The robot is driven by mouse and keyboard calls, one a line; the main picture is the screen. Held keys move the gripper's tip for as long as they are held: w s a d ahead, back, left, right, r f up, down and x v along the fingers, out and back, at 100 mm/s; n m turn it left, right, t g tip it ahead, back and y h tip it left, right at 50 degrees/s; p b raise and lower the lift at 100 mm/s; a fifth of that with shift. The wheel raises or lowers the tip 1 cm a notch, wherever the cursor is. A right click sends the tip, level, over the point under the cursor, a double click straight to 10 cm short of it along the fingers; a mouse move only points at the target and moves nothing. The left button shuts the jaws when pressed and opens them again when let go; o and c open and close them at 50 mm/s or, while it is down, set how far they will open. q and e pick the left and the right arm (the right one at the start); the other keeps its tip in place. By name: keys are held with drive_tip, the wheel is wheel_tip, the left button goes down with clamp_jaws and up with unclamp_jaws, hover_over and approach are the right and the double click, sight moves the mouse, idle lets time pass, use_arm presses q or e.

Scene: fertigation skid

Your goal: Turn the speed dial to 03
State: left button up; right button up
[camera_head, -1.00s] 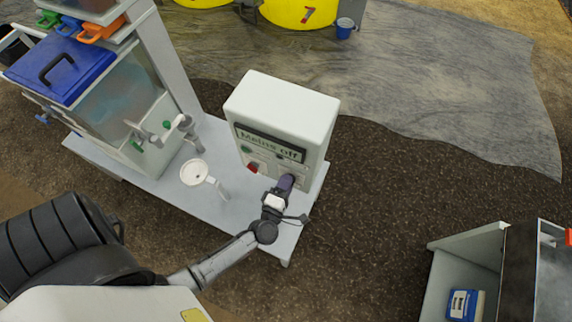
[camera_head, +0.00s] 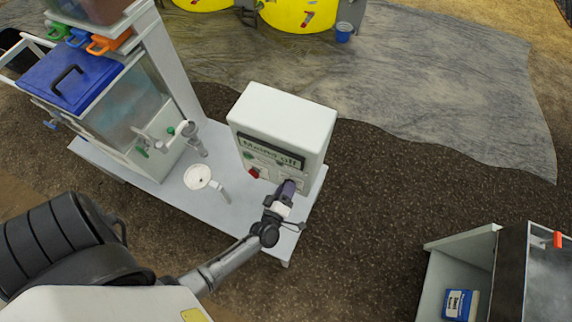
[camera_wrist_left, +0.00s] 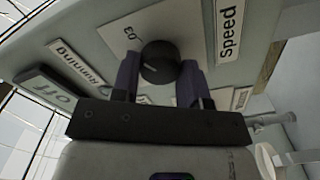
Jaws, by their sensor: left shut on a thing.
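The speed dial (camera_wrist_left: 160,62) is a round black knob on the pale front panel of the white control box (camera_head: 283,118). In the left wrist view the "Speed" label (camera_wrist_left: 229,30) is to its right, and a small number on a white plate (camera_wrist_left: 130,34) is just up and left of it. I cannot read that number surely. A small light mark shows on the knob's lower left. My left gripper (camera_wrist_left: 158,78) is shut on the dial, with one purple finger on each side. In the head view the left gripper (camera_head: 287,188) hides the dial. My right gripper is not in view.
A round white lid-like piece (camera_head: 197,177) and a tank with a blue lid (camera_head: 70,77) are left on the bench. An open grey case (camera_head: 428,285) stands lower right.

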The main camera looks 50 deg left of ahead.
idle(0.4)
use_arm(q)
drive_tip(key=o, duration=0.9)
drive_tip(key=b+v, duration=0.2)
drive_tip(key=v, duration=1.2)
drive_tip(key=shift+a, duration=0.1)
drive_tip(key=shift+w, duration=0.1)
